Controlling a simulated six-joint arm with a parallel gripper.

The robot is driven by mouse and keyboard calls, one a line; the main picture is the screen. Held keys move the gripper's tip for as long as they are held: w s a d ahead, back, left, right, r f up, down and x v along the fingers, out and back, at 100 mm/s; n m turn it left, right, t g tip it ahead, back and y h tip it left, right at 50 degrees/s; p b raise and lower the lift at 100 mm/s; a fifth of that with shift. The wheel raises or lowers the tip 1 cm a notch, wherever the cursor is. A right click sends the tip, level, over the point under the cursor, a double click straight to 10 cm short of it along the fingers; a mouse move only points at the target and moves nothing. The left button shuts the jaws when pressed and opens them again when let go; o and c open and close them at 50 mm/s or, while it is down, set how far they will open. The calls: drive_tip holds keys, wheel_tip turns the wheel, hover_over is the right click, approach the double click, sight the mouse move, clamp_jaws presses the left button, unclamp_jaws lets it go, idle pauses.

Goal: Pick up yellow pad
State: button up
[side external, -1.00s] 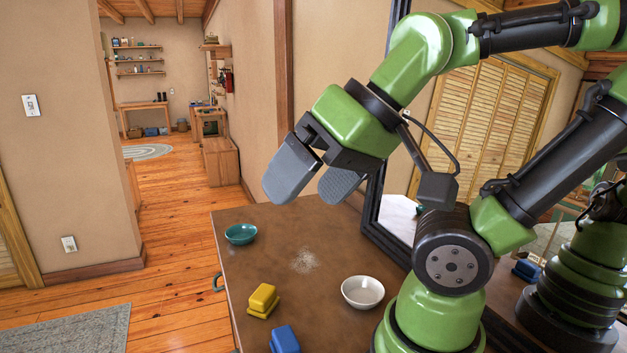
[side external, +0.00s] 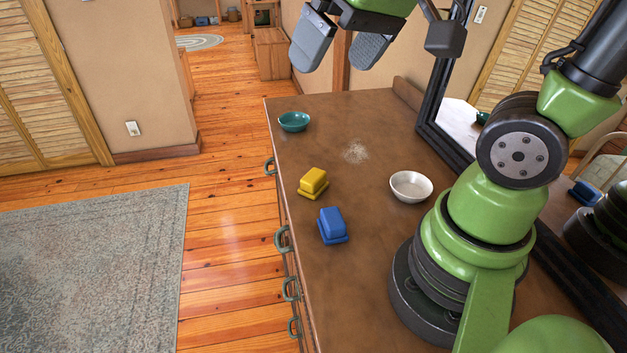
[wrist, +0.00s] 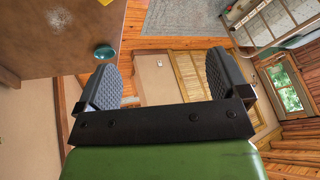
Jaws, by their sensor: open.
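The yellow pad (side external: 313,181) is a small block with a wider base, lying on the brown dresser top (side external: 340,270) near its left edge. A blue pad (side external: 331,224) of similar shape sits just in front of it. My gripper (side external: 336,58) is open and empty, raised well above the far part of the dresser and away from the yellow pad. In the wrist view my gripper (wrist: 162,85) has its two grey textured fingers spread wide apart.
A teal bowl (side external: 294,121) stands at the far left corner, and a white bowl (side external: 410,186) sits right of the pads. A pale powdery patch (side external: 355,151) lies between them. A black-framed mirror (side external: 447,90) borders the right side. The dresser front is clear.

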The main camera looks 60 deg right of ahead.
drive_tip(key=w+d+f+n+g+h, duration=0.1)
drive_tip(key=w+d+f+n+g, duration=0.15)
drive_tip(key=w+d+f, duration=0.5)
drive_tip(key=g, duration=0.3)
hover_over(308, 173)
drive_tip(key=shift+n, duration=0.35)
wheel_tip(308, 173, down, 15)
drive_tip(key=shift+s+f, duration=0.1)
drive_tip(key=shift+f, duration=3.3)
drive_tip(key=shift+c, duration=0.4)
drive_tip(key=c, duration=1)
drive_tip(key=shift+r, duration=0.1)
